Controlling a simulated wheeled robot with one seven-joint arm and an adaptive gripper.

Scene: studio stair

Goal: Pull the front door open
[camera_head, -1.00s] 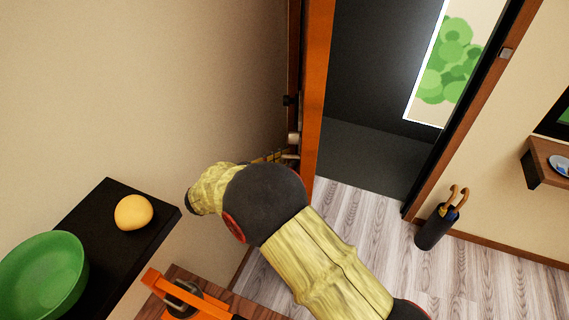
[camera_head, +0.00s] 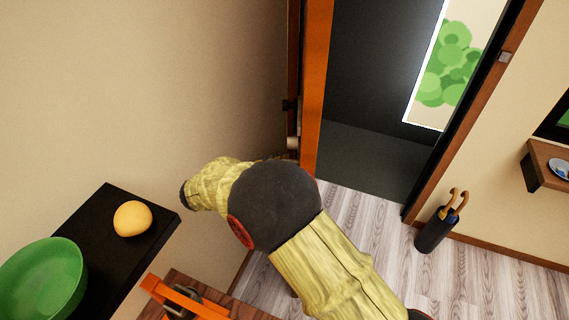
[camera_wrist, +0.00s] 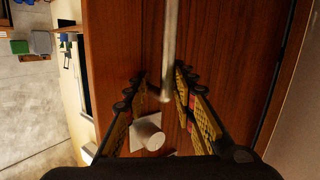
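The front door (camera_head: 317,80) is orange-brown wood, seen nearly edge-on in the head view. It stands open, with a wide doorway to its right. In the wrist view the door's face (camera_wrist: 235,50) fills the middle. A long pale bar handle (camera_wrist: 170,45) runs down from the top and ends between my fingers. A white round knob (camera_wrist: 148,133) on a square plate sits lower, nearer the palm. My gripper (camera_wrist: 160,76) is open, its fingers apart on either side of the bar's end. Contact with the bar cannot be told. My arm mostly hides the gripper in the head view.
A dark shelf (camera_head: 150,243) with a yellow ball-like fruit (camera_head: 132,219) and a green bowl (camera_head: 40,282) juts out at left. An umbrella stand (camera_head: 434,236) stands right of the doorway, below a small wall shelf (camera_head: 543,172). The wooden floor (camera_head: 350,205) before the doorway is clear.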

